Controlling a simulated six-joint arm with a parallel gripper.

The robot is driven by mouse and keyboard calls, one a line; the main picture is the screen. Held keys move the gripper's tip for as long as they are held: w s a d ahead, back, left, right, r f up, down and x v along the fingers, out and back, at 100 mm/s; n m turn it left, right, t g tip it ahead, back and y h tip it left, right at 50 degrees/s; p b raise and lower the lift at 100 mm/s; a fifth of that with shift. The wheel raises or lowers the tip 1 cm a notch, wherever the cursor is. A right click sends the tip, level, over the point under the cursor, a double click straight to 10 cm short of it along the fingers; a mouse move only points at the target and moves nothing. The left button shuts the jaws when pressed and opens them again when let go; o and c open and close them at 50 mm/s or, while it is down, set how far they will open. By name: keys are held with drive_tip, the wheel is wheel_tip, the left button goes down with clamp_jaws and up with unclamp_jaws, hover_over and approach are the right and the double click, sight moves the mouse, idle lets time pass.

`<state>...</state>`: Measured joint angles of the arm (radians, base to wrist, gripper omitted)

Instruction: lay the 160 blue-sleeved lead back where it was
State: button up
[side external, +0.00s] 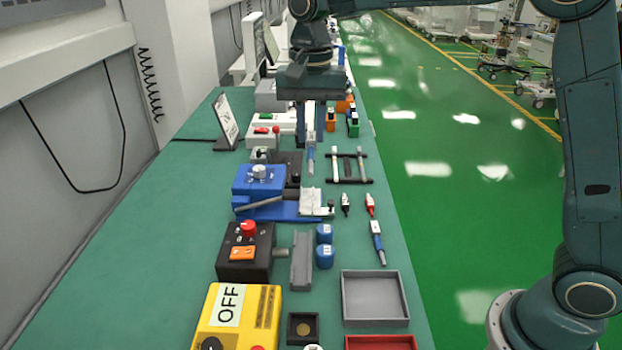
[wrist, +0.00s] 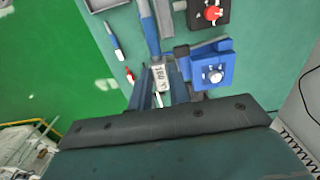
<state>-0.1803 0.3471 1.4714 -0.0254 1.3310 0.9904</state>
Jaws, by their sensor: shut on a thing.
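My gripper (side external: 311,138) points down over the bench, shut on the 160 blue-sleeved lead (side external: 310,153). The lead hangs tip-down between the fingers, with a white upper part, a blue sleeve and a grey tip. In the wrist view, the lead's white label (wrist: 158,73) reads 160, and its blue sleeve (wrist: 149,35) extends beyond my gripper (wrist: 158,88). In the side view the lead is left of a black rack (side external: 348,182) with pale rods across it. Whether its tip touches anything is unclear.
Another blue-sleeved lead (side external: 377,241) lies at the right, near red (side external: 370,203) and black (side external: 345,203) clips. A blue device (side external: 260,178), a dark box with a red knob (side external: 245,252), a grey channel (side external: 301,262) and a grey tray (side external: 375,323) stand nearer. The bench's left strip is clear.

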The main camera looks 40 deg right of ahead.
drive_tip(key=s+d, duration=0.4)
drive_tip(key=d, duration=0.5)
drive_tip(key=shift+w+a+f, duration=0.15)
drive_tip(key=shift+a+f, duration=0.05)
drive_tip(key=shift+f, duration=1.1)
drive_tip(key=shift+w+a+f, duration=0.15)
drive_tip(key=shift+f, duration=1.1)
drive_tip(key=shift+f, duration=0.15)
wheel_tip(320, 180, down, 20)
drive_tip(key=shift+r, duration=0.15)
drive_tip(key=o, duration=0.8)
